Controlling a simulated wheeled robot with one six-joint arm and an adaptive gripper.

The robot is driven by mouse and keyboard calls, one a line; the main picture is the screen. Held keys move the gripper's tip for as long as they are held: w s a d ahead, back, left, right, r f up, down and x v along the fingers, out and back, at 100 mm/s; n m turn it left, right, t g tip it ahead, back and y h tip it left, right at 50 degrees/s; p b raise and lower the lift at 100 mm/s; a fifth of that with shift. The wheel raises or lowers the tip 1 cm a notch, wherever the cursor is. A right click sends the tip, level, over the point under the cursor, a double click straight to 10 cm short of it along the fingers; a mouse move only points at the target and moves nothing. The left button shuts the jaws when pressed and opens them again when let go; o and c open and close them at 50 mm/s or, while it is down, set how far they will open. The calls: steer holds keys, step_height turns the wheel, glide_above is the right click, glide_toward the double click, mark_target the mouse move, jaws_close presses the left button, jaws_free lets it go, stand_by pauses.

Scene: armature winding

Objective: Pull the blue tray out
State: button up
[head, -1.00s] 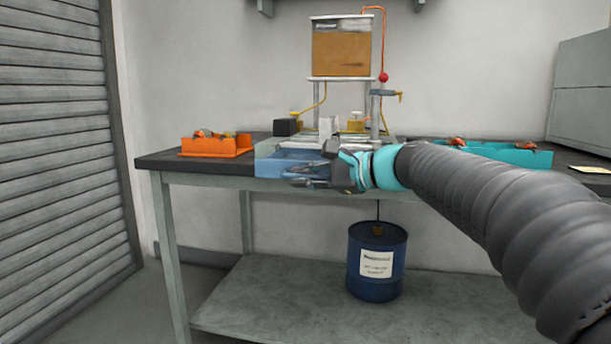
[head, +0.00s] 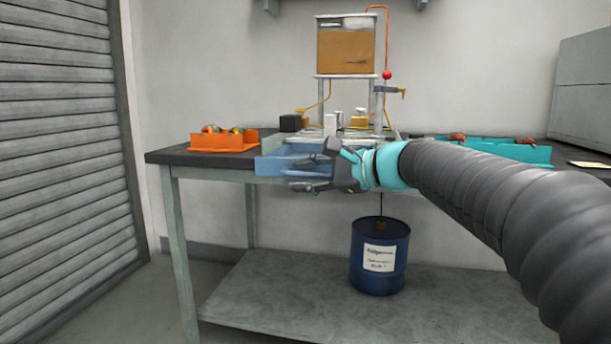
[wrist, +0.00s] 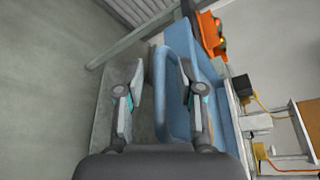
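The blue tray (head: 277,162) sits at the front edge of the workbench, under the winding stand, and appears to jut out a little over the edge. In the wrist view the tray (wrist: 212,100) lies to the right, with its looped blue handle (wrist: 165,90) facing my gripper. My gripper (head: 297,175) is open in front of the tray. In the wrist view my gripper's fingers (wrist: 162,66) stand on either side of the handle's bar, with visible gaps, apparently not clamped. My arm and gripper hide the right part of the tray in the head view.
The workbench (head: 195,156) carries an orange bin (head: 222,141) at left, a black block (head: 291,123) behind the tray, and a turquoise bin (head: 500,151) at right. A tank (head: 346,50) stands above. A blue drum (head: 378,275) sits on the lower shelf. Space before the bench is clear.

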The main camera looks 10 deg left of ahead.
steer(key=v, duration=1.2)
steer(key=s+d+f+n+h+p, duration=0.1)
steer(key=s+d+f+n+h, duration=0.2)
steer(key=f, duration=0.6)
steer(key=s+d+f+n+h+p, duration=0.1)
steer(key=s+d+f+n+h, duration=0.1)
steer(key=d+f+h, duration=0.5)
steer(key=s+d+f+n+h+p, duration=0.2)
steer(key=s+d+p, duration=0.1)
steer(key=s, duration=0.6)
steer(key=s+d+f+n+h+p, duration=0.2)
steer(key=s+d+f+n+p, duration=0.1)
steer(key=s, duration=0.7)
steer(key=shift+d+f+n+h+p, duration=0.35)
steer(key=shift+d+p, duration=0.1)
steer(key=shift+d, duration=0.3)
